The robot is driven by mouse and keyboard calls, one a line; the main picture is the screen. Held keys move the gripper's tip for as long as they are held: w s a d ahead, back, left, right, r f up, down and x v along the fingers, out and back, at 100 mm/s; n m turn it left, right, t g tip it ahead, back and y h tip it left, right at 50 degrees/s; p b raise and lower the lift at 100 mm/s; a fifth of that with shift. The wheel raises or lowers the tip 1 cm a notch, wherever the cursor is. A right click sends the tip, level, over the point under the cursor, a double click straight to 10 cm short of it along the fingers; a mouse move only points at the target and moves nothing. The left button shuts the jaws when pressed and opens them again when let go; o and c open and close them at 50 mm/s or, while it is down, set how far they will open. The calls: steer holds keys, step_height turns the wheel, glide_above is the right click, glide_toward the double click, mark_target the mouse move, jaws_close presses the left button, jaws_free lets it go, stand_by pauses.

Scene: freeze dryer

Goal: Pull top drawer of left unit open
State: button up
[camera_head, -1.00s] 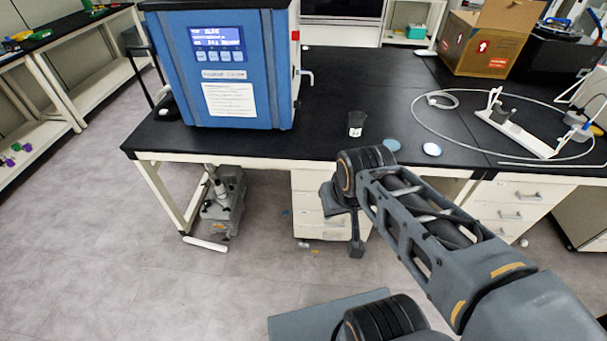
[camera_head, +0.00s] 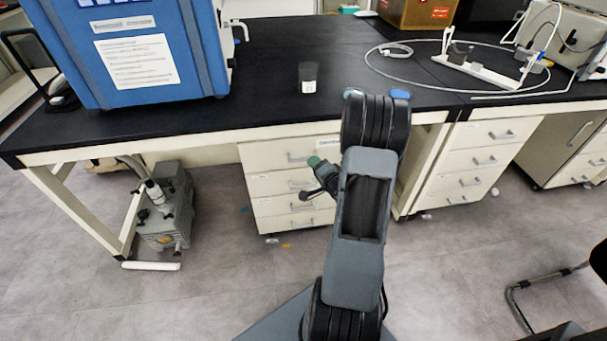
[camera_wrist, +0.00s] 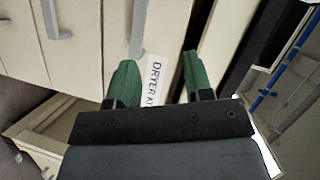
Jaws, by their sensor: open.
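The left unit (camera_head: 252,182) is a cream drawer stack under the black bench, and its drawers look shut in the head view. Its top drawer (camera_head: 262,155) has a grey handle (camera_head: 297,157) and a white label (camera_head: 327,142) near its upper right. My gripper (camera_head: 318,166) is in front of the unit's upper right, partly hidden by my arm. In the wrist view my gripper (camera_wrist: 158,72) is open with two green fingers. The label, reading "DRYER K…", shows between them. A handle (camera_wrist: 138,32) shows beyond the left finger, apart from the fingers.
A second drawer unit (camera_head: 470,160) stands to the right. A grey pump (camera_head: 165,212) sits on the floor at left. The floor before the left unit looks mostly clear.

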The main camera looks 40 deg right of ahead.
mark_target(304, 160)
step_height(304, 160, down, 6)
steer(key=s+d+r+m+t+b, duration=0.1)
steer(key=s+m+t+b, duration=0.1)
steer(key=s+m, duration=0.1)
steer(key=shift+y, duration=0.3)
steer(key=w+b, duration=0.1)
steer(key=w, duration=0.8)
steer(key=w+d+b, duration=0.1)
steer(key=w, duration=0.3)
steer(key=shift+w+f+b, duration=0.2)
steer(key=shift+w+b, duration=0.05)
steer(key=shift+b, duration=0.05)
steer(key=shift+c, duration=0.3)
jaws_close()
